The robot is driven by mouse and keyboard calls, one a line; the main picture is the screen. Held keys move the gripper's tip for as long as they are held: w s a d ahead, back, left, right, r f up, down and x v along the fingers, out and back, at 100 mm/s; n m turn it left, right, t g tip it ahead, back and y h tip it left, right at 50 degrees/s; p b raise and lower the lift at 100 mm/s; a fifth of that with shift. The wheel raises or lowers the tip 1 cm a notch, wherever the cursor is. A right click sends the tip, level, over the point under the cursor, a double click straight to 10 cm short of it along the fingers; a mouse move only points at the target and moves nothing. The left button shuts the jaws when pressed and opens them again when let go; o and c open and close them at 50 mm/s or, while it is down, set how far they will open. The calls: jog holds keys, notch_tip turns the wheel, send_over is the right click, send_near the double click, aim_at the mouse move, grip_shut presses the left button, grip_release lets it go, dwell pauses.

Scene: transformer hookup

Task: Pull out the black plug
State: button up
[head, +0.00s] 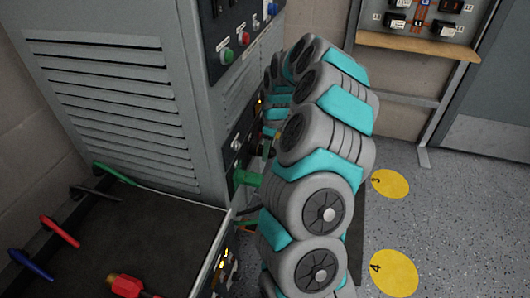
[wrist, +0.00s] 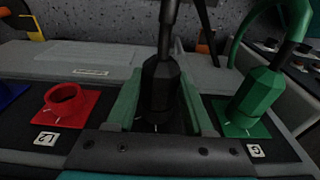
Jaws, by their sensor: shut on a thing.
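The black plug (wrist: 160,85) stands upright in the middle of the wrist view, with its dark cable rising from its top. My gripper (wrist: 160,103) is shut on it, with one green-padded finger on each side. The plug's lower end is in shadow at the panel, so I cannot tell how deep it sits in its socket. In the head view my arm hides the gripper and the black plug.
In the wrist view, an empty red socket (wrist: 66,104) marked L2 lies left, and a green plug (wrist: 256,100) sits in the G socket at right. In the head view, loose red (head: 60,231), blue (head: 31,264) and green (head: 115,173) connectors lie around the dark top (head: 140,235).

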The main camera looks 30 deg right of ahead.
jog(key=shift+f+b, duration=0.1)
jog(key=shift+b, duration=0.4)
grip_shut()
jog(key=shift+s+a+t+h+b, duration=0.1)
jog(key=shift+t+h+b, duration=1.2)
jog(key=shift+b, duration=1.65)
jog(key=shift+f+t+h+b, duration=0.1)
jog(key=shift+t+h+b, duration=0.25)
jog(key=shift+b, duration=0.7)
jog(key=shift+d, duration=0.25)
jog(key=shift+d+h+b, duration=0.15)
jog(key=shift+h+b, duration=0.1)
jog(key=shift+b, duration=0.3)
jog(key=shift+s+f+b, duration=0.1)
jog(key=shift+f+b, duration=0.05)
jog(key=shift+b, duration=0.3)
jog(key=shift+t+h+b, duration=0.65)
jog(key=shift+h+b, duration=0.05)
jog(key=shift+b, duration=1.05)
jog(key=o, duration=1.4)
grip_release()
